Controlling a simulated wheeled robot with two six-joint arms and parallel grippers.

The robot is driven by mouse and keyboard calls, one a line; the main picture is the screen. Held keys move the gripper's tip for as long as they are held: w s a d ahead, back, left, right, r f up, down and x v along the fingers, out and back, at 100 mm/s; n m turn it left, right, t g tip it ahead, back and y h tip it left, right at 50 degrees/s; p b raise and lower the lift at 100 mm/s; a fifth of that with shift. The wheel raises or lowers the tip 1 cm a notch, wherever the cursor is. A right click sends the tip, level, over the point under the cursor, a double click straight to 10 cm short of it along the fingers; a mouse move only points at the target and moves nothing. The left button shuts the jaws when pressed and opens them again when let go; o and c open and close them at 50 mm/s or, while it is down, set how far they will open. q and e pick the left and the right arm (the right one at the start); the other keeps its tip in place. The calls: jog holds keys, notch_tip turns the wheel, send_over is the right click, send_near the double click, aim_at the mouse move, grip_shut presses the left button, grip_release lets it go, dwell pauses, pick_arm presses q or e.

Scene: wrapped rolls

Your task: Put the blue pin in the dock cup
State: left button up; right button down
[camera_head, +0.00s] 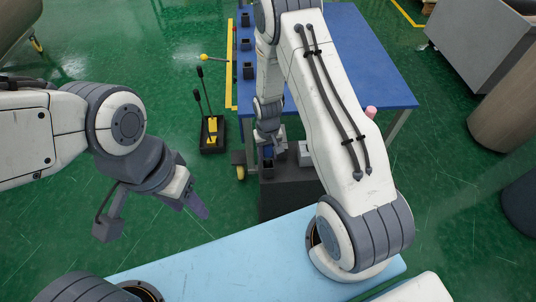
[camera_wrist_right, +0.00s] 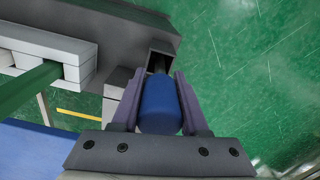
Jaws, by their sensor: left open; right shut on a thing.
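The blue pin (camera_wrist_right: 160,106) is between the two purple fingers of my right gripper (camera_wrist_right: 158,88), which is shut on it. The pin's narrower dark far end points at the square opening of a dark cup (camera_wrist_right: 170,50), which I take as the dock cup. The end overlaps the opening in the right wrist view; I cannot tell how far it is inside. In the head view my right gripper (camera_head: 271,148) is over the dark cup (camera_head: 266,171), with a little blue showing. My left gripper (camera_head: 198,206) is open and empty, above the green floor at left.
A blue table (camera_head: 365,75) stands behind, with several dark cups (camera_head: 248,70) along its left edge. A dark block (camera_head: 290,192) is below my right gripper. A grey block (camera_head: 305,153) is beside it. A black stand with levers (camera_head: 211,135) is on the floor at left.

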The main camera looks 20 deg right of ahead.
jog(key=shift+f, duration=0.55)
jog(key=shift+c, duration=2.1)
grip_release()
notch_tip(320, 180, up, 12)
jog(key=shift+r+b, duration=0.1)
jog(key=shift+b, duration=0.4)
jog(key=s+a+r+n, duration=0.6)
jog(key=s+a+r, duration=0.8)
jog(key=s+r, duration=0.1)
jog(key=s+r+n+y, duration=0.1)
jog(key=s+r+n, duration=0.1)
jog(key=s, duration=0.6)
jog(key=shift+s+r, duration=0.3)
jog(key=shift+s, duration=0.05)
